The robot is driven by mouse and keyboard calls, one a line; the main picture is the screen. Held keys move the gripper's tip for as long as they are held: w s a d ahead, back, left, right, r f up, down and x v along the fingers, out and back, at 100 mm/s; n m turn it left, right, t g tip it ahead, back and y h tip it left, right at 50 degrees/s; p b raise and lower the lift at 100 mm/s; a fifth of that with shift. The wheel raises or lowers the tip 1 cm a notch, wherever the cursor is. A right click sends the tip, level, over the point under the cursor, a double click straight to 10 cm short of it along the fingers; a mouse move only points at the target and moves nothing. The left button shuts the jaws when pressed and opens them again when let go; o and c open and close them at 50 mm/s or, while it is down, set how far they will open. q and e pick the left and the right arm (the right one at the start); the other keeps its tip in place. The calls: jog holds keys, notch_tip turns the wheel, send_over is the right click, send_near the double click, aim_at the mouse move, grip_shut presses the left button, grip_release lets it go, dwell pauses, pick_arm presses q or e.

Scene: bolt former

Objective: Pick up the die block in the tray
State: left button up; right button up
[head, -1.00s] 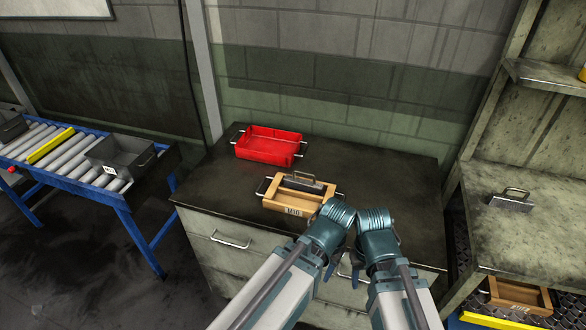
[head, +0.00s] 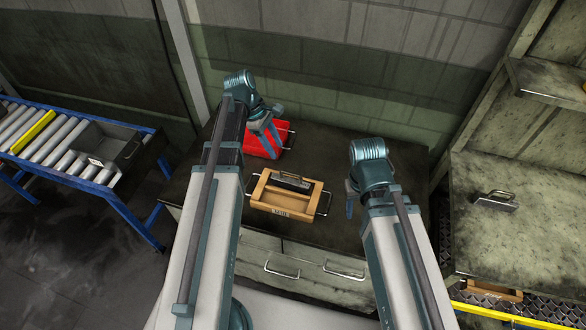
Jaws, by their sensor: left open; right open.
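The die block (head: 291,184), a dark grey block with a bar handle on top, lies toward the back of the wooden tray (head: 300,215) on the dark cabinet top. The tray has metal side handles and a label on its front. My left gripper (head: 264,138) is open and empty, above and behind the tray's left side, in front of the red bin in the picture. My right gripper (head: 349,205) is open and empty, just right of the tray. Neither appears to touch the block. Its handle is in clear view.
The red bin (head: 252,148) stands at the back left of the cabinet top (head: 400,160), partly hidden by my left arm. A similar handled block (head: 496,200) sits on the right bench. A roller conveyor with a grey bin (head: 95,150) is at left.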

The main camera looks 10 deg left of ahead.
aim_at(290, 173)
pick_arm(q)
jog(key=b+x, duration=0.8)
jog(key=shift+f, duration=0.3)
jog(key=shift+d, duration=0.1)
pick_arm(e)
notch_tip(290, 173, down, 8)
pick_arm(q)
jog(key=b+x, duration=0.5)
jog(key=shift+w+f, duration=0.1)
jog(key=shift+f, duration=0.05)
pick_arm(e)
notch_tip(290, 173, down, 5)
jog(key=shift+r, duration=0.1)
pick_arm(q)
jog(key=shift+c, duration=0.3)
grip_shut()
pick_arm(e)
jog(key=shift+r, duration=0.1)
